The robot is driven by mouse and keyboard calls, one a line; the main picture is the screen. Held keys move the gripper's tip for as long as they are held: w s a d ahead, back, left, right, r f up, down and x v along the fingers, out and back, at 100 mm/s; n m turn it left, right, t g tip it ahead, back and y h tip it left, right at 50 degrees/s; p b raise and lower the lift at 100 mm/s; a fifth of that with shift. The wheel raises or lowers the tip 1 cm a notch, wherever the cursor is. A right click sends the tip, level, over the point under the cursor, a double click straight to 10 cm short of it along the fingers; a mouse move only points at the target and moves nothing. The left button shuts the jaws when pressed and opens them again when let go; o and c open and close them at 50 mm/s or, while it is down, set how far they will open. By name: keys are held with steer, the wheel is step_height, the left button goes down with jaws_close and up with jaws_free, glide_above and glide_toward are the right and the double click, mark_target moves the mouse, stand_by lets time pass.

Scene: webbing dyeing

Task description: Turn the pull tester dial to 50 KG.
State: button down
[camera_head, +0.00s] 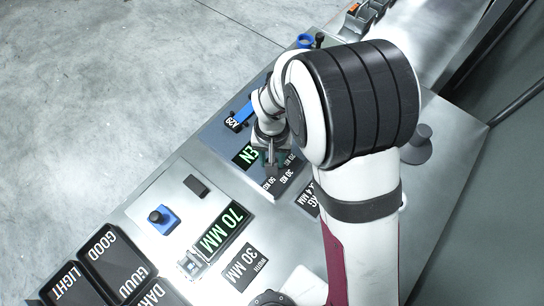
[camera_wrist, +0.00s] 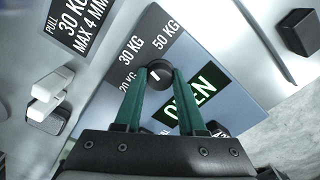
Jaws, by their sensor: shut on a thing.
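The black round pull tester dial (camera_wrist: 160,74) sits on a blue-grey panel (camera_wrist: 205,55) in the wrist view. My gripper (camera_wrist: 160,72) has its two green fingers shut on the dial, one on each side. A short white mark on the dial seems to lean toward the upper left, on the 30 KG side. The 30 KG label is at upper left, 50 KG (camera_wrist: 168,34) at upper right, and 20 KG at lower left, partly behind a finger. A screen (camera_wrist: 190,98) reads OPEN in green. In the head view my gripper (camera_head: 270,160) largely hides the dial.
A placard (camera_wrist: 80,22) reads PULL 30 KG MAX 4 MM. A white clamp-like part (camera_wrist: 48,95) and a black block (camera_wrist: 300,32) flank the panel. In the head view, a 70 MM display (camera_head: 222,228), a blue button box (camera_head: 163,219) and labelled black bins (camera_head: 108,262) stand lower left.

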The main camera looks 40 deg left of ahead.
steer(key=m, duration=0.6)
steer(key=shift+m, duration=0.4)
stand_by(0.4)
steer(key=shift+c, duration=2.4)
jaws_free()
steer(key=shift+r, duration=0.1)
step_height(320, 180, up, 16)
steer(key=shift+f, duration=0.2)
